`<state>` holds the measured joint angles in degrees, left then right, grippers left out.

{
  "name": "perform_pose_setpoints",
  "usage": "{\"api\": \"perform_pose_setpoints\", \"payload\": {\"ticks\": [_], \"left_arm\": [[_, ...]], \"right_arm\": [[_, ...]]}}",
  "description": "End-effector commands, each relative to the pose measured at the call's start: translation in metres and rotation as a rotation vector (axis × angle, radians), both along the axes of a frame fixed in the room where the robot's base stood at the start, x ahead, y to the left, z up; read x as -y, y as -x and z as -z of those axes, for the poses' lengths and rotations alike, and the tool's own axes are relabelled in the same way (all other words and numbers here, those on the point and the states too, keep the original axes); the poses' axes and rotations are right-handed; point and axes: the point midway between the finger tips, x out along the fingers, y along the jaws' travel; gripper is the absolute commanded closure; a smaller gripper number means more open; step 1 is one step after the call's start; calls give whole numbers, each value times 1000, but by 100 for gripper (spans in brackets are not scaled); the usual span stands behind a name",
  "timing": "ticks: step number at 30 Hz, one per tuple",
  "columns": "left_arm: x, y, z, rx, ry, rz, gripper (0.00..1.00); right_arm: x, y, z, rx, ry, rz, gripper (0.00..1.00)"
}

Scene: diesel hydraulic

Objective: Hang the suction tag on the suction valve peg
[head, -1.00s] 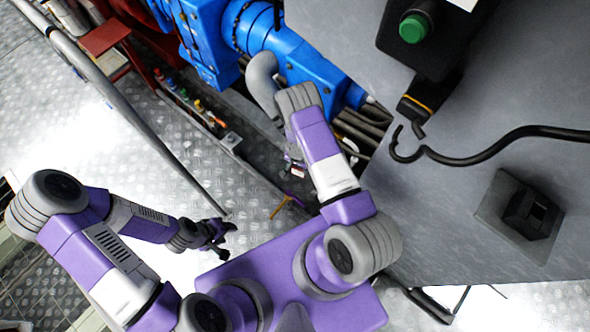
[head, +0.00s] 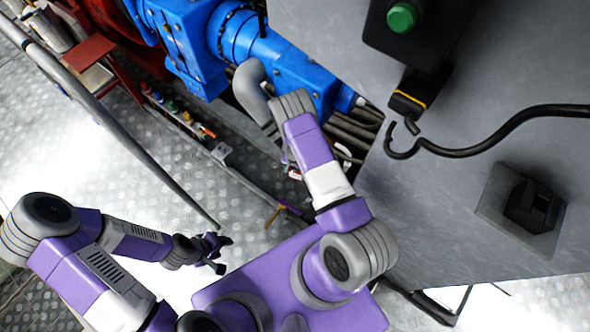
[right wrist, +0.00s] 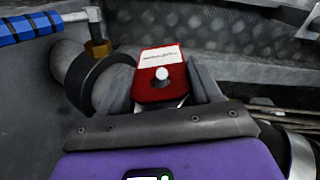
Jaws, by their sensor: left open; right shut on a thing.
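In the right wrist view, my right gripper (right wrist: 166,88) is shut on a red tag (right wrist: 146,94) with a white label strip across its far part. A round white spot shows on the tag's near half; I cannot tell whether it is a hole or a peg end. In the head view my right arm covers most of that hand; a small red and white patch (head: 294,172) shows beside it. I cannot make out the suction valve peg for certain. My left gripper (head: 219,256) is open and empty over the floor.
In the right wrist view, a blue ribbed handle (right wrist: 30,28), a brass padlock-like piece (right wrist: 97,48) and a dark round fitting (right wrist: 98,82) are left of the tag. Blue machinery (head: 250,45), a grey pipe (head: 252,95) and a large grey cabinet (head: 440,195) surround the right arm.

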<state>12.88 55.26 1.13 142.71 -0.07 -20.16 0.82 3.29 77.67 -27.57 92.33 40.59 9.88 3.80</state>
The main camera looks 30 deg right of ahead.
Motion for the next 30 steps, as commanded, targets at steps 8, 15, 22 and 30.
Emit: {"api": "perform_pose_setpoints", "payload": {"ticks": [8,15,22,30], "left_arm": [[0,0,0,0,0,0,51],[0,0,0,0,0,0,51],[0,0,0,0,0,0,51],[0,0,-8,0,0,0,51]], "right_arm": [[0,0,0,0,0,-1,70],[0,0,0,0,0,-1,16],[0,0,0,0,0,-1,7],[0,-1,-20,3,0,-1,7]]}}
